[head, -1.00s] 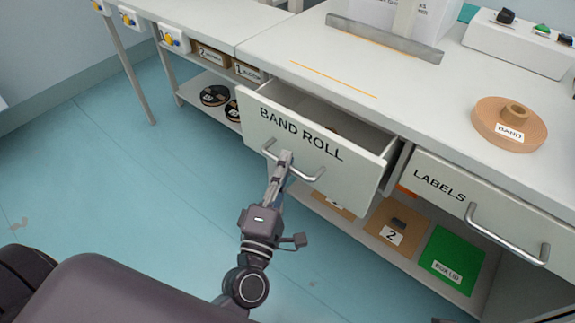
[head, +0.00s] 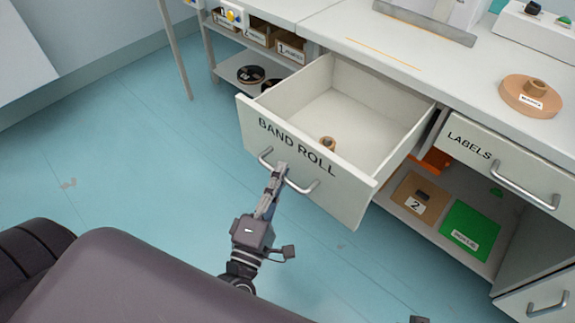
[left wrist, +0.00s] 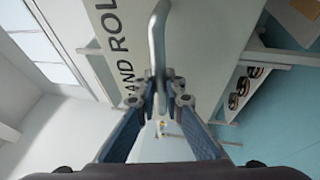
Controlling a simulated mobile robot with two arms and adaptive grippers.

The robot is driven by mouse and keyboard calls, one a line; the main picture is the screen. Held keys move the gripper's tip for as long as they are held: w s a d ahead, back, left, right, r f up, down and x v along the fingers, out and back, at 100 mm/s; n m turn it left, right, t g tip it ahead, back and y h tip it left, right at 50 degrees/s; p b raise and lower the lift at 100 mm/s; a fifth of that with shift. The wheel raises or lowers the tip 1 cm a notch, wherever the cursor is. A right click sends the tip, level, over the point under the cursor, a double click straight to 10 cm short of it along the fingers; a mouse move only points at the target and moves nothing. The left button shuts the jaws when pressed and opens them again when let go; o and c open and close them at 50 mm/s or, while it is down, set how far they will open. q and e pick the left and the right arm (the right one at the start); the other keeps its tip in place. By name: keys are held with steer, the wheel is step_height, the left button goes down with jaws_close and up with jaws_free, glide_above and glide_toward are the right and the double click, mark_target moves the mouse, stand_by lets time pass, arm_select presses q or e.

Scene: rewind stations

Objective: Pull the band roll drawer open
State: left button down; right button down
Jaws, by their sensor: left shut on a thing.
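The band roll drawer (head: 344,196) is a white drawer marked BAND ROLL, pulled well out from under the bench. A small tan roll (head: 328,143) lies inside near the front panel. My left gripper (head: 280,171) is shut on the drawer's grey bar handle (head: 303,189), near its middle. The left wrist view also shows the gripper (left wrist: 163,82) at the handle (left wrist: 157,42), with the lettered drawer front (left wrist: 118,30) behind it. My right gripper does not show clearly in either view.
A tan band roll (head: 531,97) lies on the bench top. Black rolls (head: 251,75) sit on the left shelf. The floor before the drawer is clear.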

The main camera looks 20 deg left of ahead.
arm_select(q)
steer(key=shift+s+a, duration=0.15)
steer(key=shift+s, duration=0.45)
steer(key=shift+f, duration=0.1)
steer(key=c, duration=2)
jaws_free()
steer(key=s, duration=0.4)
steer(key=s+f, duration=0.1)
steer(key=s, duration=0.3)
steer(key=s+f, duration=0.1)
steer(key=s, duration=0.2)
steer(key=shift+s+d, duration=0.3)
steer(key=shift+s, duration=0.1)
